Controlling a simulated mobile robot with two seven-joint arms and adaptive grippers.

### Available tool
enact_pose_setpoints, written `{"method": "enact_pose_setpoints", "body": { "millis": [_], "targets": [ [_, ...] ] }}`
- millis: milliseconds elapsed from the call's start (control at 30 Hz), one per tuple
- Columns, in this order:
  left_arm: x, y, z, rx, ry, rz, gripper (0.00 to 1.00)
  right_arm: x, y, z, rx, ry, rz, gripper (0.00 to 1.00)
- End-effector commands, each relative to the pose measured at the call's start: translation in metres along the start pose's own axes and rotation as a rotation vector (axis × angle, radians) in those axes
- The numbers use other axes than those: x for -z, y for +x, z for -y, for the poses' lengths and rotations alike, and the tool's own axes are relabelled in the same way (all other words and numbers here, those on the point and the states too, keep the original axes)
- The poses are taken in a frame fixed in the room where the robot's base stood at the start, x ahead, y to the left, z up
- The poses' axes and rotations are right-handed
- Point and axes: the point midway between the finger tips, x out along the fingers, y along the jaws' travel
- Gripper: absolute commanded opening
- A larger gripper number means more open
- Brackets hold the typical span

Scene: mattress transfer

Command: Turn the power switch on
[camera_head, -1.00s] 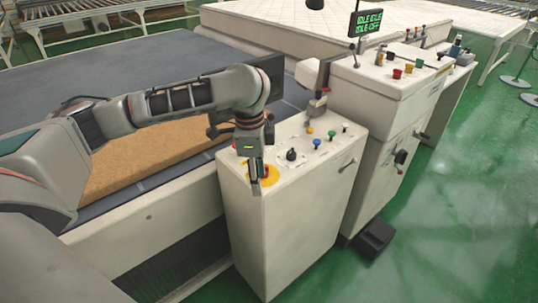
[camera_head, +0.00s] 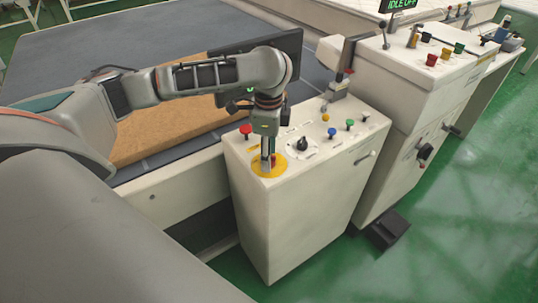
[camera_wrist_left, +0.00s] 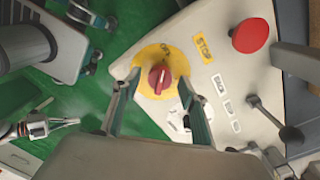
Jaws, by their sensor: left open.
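The power switch is a red rotary knob (camera_wrist_left: 160,78) on a round yellow plate (camera_wrist_left: 160,60) on the console top. In the head view the yellow plate (camera_head: 268,170) shows at the console's near corner, with the knob mostly covered by my gripper. My left gripper (camera_head: 267,168) points down at the plate. In the left wrist view my left gripper (camera_wrist_left: 160,84) is open, one finger on each side of the knob. I cannot tell whether the fingers touch it.
The white console (camera_head: 300,215) also carries a red mushroom button (camera_head: 245,130), a black selector (camera_head: 302,144) and small coloured buttons. A taller cabinet (camera_head: 425,100) stands to the right. A brown mattress (camera_head: 150,135) lies on the dark conveyor.

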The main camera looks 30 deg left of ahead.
Motion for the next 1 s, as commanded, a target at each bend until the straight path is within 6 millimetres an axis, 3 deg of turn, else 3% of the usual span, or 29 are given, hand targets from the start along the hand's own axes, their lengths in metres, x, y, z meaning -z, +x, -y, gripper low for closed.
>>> {"method": "enact_pose_setpoints", "body": {
  "millis": [367,500,533,1000],
  "targets": [
    [0.0000,0.0070,0.0001,0.001,-0.001,-0.001,0.43,0.0078,0.0031,-0.0081,-0.011,-0.004,-0.014,0.00],
    [0.0000,0.0068,0.0002,0.001,-0.001,-0.001,0.09,0.0058,0.0021,-0.0069,-0.010,-0.002,-0.010,0.00],
    [0.0000,0.0068,0.0002,0.001,-0.001,-0.001,0.04,0.0054,0.0020,-0.0066,-0.010,-0.001,-0.010,0.00],
    [0.0001,0.0062,0.0006,0.002,0.077,-0.001,0.05,0.0051,0.0018,-0.0012,-0.006,0.009,-0.008,0.00]
  ]
}}
